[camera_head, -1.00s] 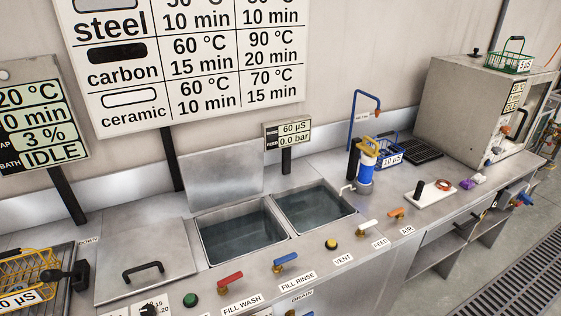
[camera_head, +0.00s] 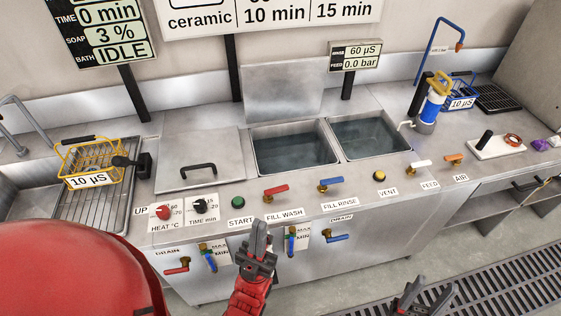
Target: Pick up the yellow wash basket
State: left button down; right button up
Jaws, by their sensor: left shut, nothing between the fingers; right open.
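The yellow wash basket (camera_head: 90,158) is a wire basket with a dark handle and a white "10 µS" label. It sits upright on the ribbed metal drainboard (camera_head: 103,208) at the left of the bench. My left gripper (camera_head: 259,235) is shut and empty, in front of the bench below the fill wash valve, well to the right of the basket. My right gripper (camera_head: 426,292) is open and empty at the bottom edge, in front of the bench and farther right. Neither gripper touches the basket.
A black fitting (camera_head: 132,163) stands at the basket's right side. A closed lid (camera_head: 200,160) and two open water tanks (camera_head: 292,147) lie to the right. Valves and knobs line the bench front. A blue basket (camera_head: 461,92) stands at the back right. My red arm covers the lower left.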

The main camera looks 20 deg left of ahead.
aim_at(77, 182)
jog(key=u, duration=2)
